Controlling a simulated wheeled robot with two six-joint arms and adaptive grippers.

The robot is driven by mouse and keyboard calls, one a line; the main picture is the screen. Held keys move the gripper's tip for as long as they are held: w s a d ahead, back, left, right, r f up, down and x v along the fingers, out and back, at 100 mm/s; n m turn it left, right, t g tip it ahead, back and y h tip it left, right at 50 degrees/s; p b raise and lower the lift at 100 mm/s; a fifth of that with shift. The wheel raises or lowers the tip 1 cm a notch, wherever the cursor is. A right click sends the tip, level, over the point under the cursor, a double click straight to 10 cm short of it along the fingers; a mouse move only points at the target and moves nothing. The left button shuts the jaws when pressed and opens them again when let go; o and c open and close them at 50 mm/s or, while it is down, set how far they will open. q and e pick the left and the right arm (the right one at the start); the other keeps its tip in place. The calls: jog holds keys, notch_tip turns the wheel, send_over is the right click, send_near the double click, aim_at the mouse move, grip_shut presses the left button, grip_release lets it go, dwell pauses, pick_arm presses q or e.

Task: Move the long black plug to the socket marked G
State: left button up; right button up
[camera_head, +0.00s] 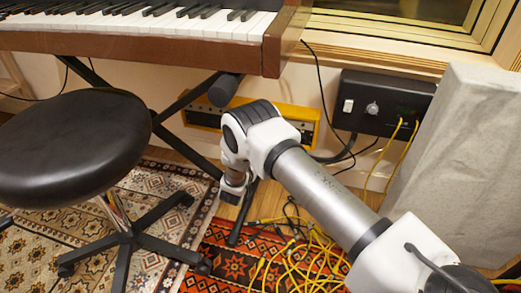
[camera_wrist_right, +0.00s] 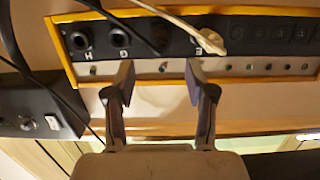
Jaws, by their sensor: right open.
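The socket panel (camera_wrist_right: 265,32) is a dark strip in a yellow frame, seen upside down in the right wrist view; it also shows in the head view (camera_head: 300,118), partly behind my arm. Sockets marked H (camera_wrist_right: 80,40) and G (camera_wrist_right: 120,37) look empty. A black plug (camera_wrist_right: 159,40) with a dark cable sits at the socket beside G. A beige plug (camera_wrist_right: 209,40) sits at the socket marked E. My right gripper (camera_wrist_right: 159,76) is open and empty, its fingertips just in front of the panel, on either side of the black plug's line. My left gripper is out of view.
A black wall box (camera_head: 385,105) with yellow cables stands right of the panel, next to a grey foam block (camera_head: 460,165). A keyboard (camera_head: 140,30) on a crossed stand is above left. A black stool (camera_head: 70,150) stands left. Yellow cables (camera_head: 300,262) lie on the rug.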

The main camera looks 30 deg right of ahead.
jog(key=b+x, duration=0.4)
jog(key=x, duration=0.4)
jog(key=shift+f+b, duration=0.1)
jog(key=shift+b, duration=0.3)
jog(key=shift+w+d, duration=0.15)
jog(key=shift+w, duration=0.05)
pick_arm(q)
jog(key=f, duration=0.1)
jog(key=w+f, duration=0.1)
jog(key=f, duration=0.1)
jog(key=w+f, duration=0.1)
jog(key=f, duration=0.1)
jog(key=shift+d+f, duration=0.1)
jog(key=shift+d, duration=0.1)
pick_arm(e)
grip_shut()
